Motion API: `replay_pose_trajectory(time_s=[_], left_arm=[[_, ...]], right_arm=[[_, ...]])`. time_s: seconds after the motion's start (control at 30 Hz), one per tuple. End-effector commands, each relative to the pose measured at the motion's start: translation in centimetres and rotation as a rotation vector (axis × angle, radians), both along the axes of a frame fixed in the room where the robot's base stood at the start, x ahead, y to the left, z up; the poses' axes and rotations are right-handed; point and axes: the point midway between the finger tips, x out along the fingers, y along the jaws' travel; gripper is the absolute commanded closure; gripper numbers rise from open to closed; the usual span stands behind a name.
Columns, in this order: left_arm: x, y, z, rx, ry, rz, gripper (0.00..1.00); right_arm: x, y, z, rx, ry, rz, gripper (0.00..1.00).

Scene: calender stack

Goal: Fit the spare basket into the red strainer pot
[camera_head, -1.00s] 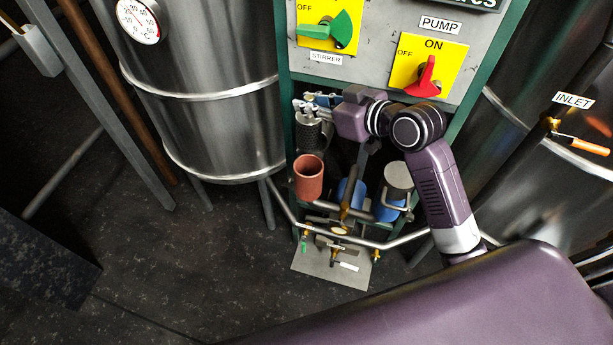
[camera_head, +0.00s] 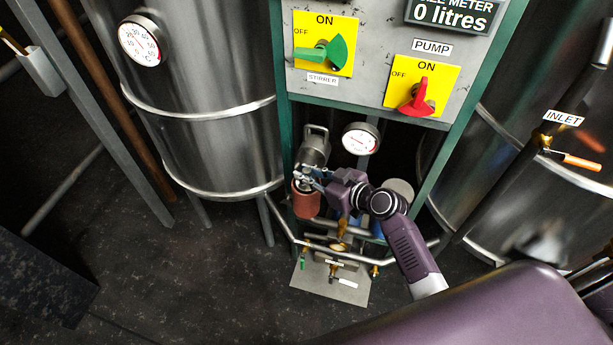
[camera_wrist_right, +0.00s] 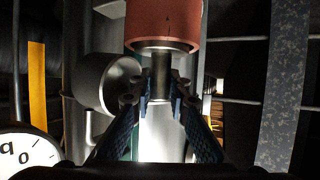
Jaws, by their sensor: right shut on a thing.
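The red strainer pot (camera_head: 306,203) stands upright low in the green frame; in the wrist view it also shows at the top (camera_wrist_right: 162,22). My right gripper (camera_head: 306,178) is at the pot's mouth, its fingers closed on the top of the spare basket. In the wrist view the fingertips (camera_wrist_right: 160,90) pinch a narrow grey part of the basket (camera_wrist_right: 160,64) that runs into the pot's rim. The basket's body is hidden by the pot wall, so its depth and seating cannot be told. My left gripper is not in view.
A metal canister with a handle (camera_head: 314,150) stands just behind the pot. A pressure gauge (camera_head: 360,139) is to its right. A grey-topped blue pot (camera_head: 399,190) is partly behind my arm. Pipes (camera_head: 345,246) run in front. Large steel tanks (camera_head: 200,120) flank the frame.

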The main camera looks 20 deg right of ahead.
Motion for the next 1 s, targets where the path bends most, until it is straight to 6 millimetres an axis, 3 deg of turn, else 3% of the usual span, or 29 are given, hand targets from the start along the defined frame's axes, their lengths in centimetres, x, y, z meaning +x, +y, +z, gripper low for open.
replay_pose_trajectory(time_s=[0.1, 0.53, 0.57, 0.7, 1.0], left_arm=[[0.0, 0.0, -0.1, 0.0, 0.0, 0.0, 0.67], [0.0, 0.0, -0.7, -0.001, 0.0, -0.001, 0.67], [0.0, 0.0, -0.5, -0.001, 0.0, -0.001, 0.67], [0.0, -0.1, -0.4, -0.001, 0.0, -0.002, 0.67], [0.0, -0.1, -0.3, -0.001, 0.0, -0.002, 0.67]], right_arm=[[0.1, 0.0, -1.3, 0.002, -0.001, -0.002, 1.0], [0.1, 0.0, -1.9, 0.0, -0.003, -0.001, 1.0], [0.1, 0.0, -1.8, -0.001, -0.002, -0.001, 0.81], [0.0, 0.0, -1.8, 0.0, -0.001, -0.001, 0.67], [0.0, 0.0, -1.6, 0.0, -0.001, -0.001, 0.67]])
